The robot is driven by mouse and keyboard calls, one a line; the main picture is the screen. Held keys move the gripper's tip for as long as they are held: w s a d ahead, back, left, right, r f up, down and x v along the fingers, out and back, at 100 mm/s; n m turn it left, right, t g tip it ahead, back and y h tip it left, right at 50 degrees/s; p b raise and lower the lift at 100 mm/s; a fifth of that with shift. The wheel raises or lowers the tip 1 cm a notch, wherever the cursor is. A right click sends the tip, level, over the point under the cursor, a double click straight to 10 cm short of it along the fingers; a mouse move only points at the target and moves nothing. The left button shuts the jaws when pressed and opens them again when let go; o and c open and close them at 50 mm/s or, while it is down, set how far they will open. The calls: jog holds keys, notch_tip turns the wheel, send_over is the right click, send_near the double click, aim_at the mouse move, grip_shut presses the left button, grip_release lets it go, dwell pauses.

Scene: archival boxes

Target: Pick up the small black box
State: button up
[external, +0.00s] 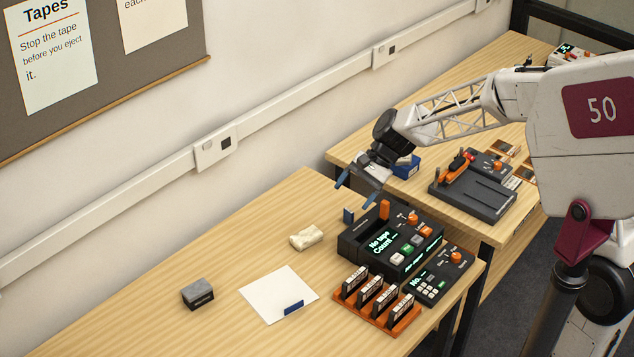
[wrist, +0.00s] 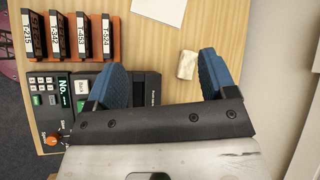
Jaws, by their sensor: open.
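A small box (external: 198,293) with black sides and a grey top sits alone on the near table, left of the white sheet. It is not in the wrist view. My gripper (external: 357,191) is open and empty above the back of the near table, by the black tape machine. It is well to the right of the small box and apart from it.
A white sheet (external: 275,296) with a blue block and a pale crumpled lump (external: 306,237) lie near the small box. The tape machine (external: 400,255) and an orange rack (external: 408,325) of black cassettes stand at right. Wood around the box is clear.

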jog(key=a+f+m+g+y, duration=0.1)
jog(key=a+f, duration=0.4)
jog(key=a, duration=0.5)
jog(key=a+f+m+g+y, duration=0.15)
jog(key=a+f, duration=0.25)
jog(key=a, duration=0.6)
jog(key=m+g, duration=0.2)
jog(key=m, duration=0.1)
send_near(201, 285)
jog(key=shift+s+a+f+y, duration=0.35)
jog(key=shift+s+a+f, duration=0.65)
jog(key=shift+a, duration=0.1)
jog(key=shift+s+a, duration=0.1)
jog(key=shift+a, duration=0.1)
jog(key=shift+f, duration=0.1)
jog(key=shift+x, duration=1.2)
jog(key=shift+a, duration=0.1)
jog(key=shift+x, duration=2.55)
jog(key=shift+s, duration=0.2)
